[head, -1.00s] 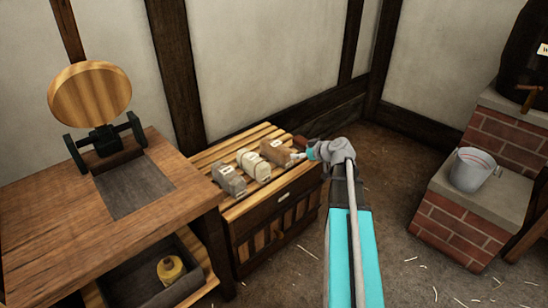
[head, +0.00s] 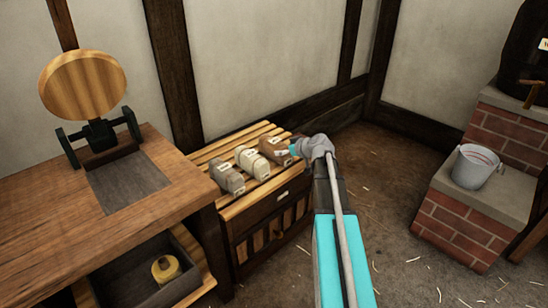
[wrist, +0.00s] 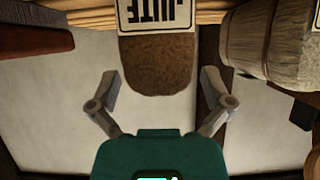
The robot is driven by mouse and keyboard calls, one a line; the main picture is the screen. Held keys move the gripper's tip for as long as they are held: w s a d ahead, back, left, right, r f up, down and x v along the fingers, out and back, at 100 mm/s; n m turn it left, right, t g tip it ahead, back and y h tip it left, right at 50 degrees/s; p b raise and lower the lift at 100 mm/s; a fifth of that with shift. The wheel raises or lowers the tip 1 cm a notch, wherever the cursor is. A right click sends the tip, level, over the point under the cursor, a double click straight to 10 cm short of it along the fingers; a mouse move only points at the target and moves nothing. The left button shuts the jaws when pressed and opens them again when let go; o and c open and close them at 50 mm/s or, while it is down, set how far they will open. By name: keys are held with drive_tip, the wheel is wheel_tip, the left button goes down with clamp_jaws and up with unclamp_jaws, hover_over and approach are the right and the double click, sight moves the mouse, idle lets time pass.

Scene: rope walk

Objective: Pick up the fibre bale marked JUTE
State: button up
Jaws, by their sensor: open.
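The JUTE bale (wrist: 158,65) is brown and fibrous, with a white label that reads JUTE upside down in the wrist view. Its end lies between the spread fingers of my gripper (wrist: 159,78), which is open; neither finger visibly touches it. In the head view the brown bale (head: 274,149) rests at the right of a row on a slatted rack (head: 245,208). My gripper (head: 290,150) is at its right end and hides part of it.
A pale bale (head: 250,161) sits close beside it, then a grey bale (head: 227,177). A dark red block (wrist: 35,42) is on its other side in the wrist view. A wooden bench (head: 60,220) stands left; a bucket (head: 474,167) stands on bricks at right.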

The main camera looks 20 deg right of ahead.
sight(275, 148)
drive_tip(key=shift+w+f, duration=0.1)
drive_tip(key=shift+w, duration=0.05)
drive_tip(key=shift+b+x, duration=1.15)
drive_tip(key=shift+x, duration=1.35)
drive_tip(key=shift+w, duration=0.1)
drive_tip(key=c, duration=1.1)
drive_tip(key=shift+o, duration=0.2)
drive_tip(key=shift+r, duration=0.25)
